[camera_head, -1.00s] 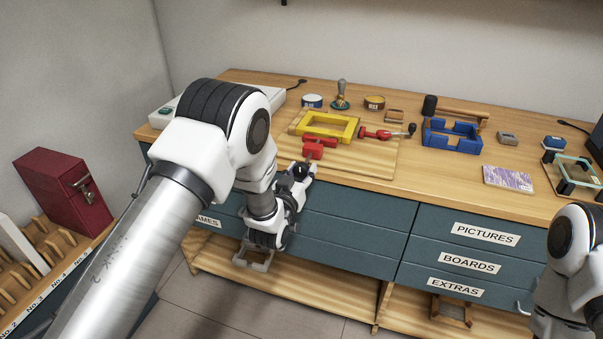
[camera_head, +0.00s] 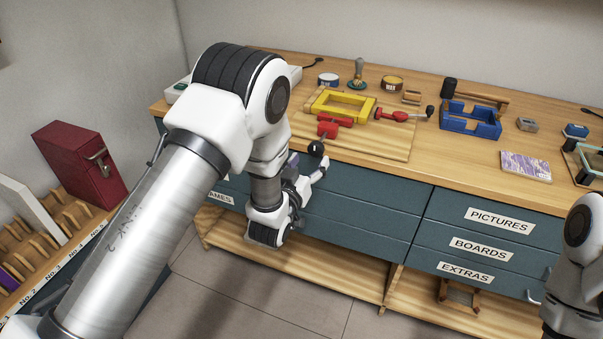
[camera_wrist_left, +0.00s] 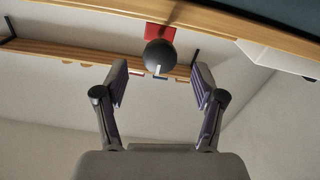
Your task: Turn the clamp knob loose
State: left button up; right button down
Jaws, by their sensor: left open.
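The red clamp (camera_head: 332,125) sits at the front edge of the workbench by the yellow frame. Its round black knob (camera_head: 316,149) hangs below the edge. In the left wrist view the black knob (camera_wrist_left: 160,57) has a white mark, with a red clamp part (camera_wrist_left: 160,32) behind it. My left gripper (camera_head: 307,172) is just below the knob. In the left wrist view its fingers (camera_wrist_left: 160,76) are spread, with the knob centred just beyond the gap; I see no contact. My right arm shows at the lower right; its gripper is out of view.
The yellow frame (camera_head: 325,107) lies on a wooden board (camera_head: 385,143). Teal drawers (camera_head: 365,205) stand below the bench edge. A red box file (camera_head: 82,166) stands at left.

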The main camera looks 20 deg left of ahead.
pick_arm(q)
jog(key=s, duration=0.6)
jog(key=shift+s, duration=0.25)
jog(key=shift+a, duration=0.1)
jog(key=s+a+f+n+g+y+p, duration=0.1)
jog(key=s+a+f+g+p, duration=0.3)
jog(key=s+f+g, duration=1)
jog(key=s+f, duration=0.2)
jog(key=s, duration=0.4)
jog(key=s+f+m+g, duration=0.1)
jog(key=s+f+g, duration=0.1)
jog(key=s+f, duration=0.2)
jog(key=s+f+m+g, duration=0.1)
jog(key=s+f+g, duration=0.1)
jog(key=s, duration=0.7)
jog(key=shift+s+f+h, duration=0.3)
jog(key=shift+s+f, duration=0.05)
jog(key=shift+f, duration=0.4)
